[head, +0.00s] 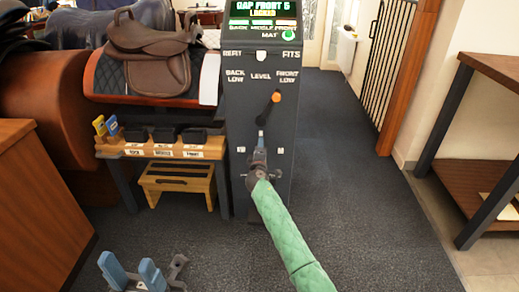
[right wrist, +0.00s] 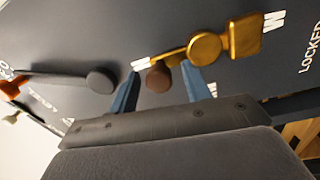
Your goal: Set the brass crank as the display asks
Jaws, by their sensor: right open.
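The display (head: 262,10) on the dark cabinet (head: 237,122) reads what looks like "GAP FRONT 5" and "LOCKED". The brass crank (right wrist: 205,46) shows in the right wrist view, with a brass block at its right and an arm reaching left to a brown knob (right wrist: 158,77). My right gripper (head: 261,138) is in front of the cabinet's lower face and hides the crank in the head view. Its blue fingers (right wrist: 160,88) stand open on either side of the knob; I cannot tell whether they touch it. My left gripper (head: 133,272) is open and empty, low over the floor at lower left.
A dark lever with an orange knob (head: 276,97) sits on the cabinet above my right gripper. A brown saddle (head: 150,55) rests on a stand at left. A low bench (head: 160,152) with dark blocks and a wooden step stool (head: 178,182) are beside the cabinet. Carpet is clear at right.

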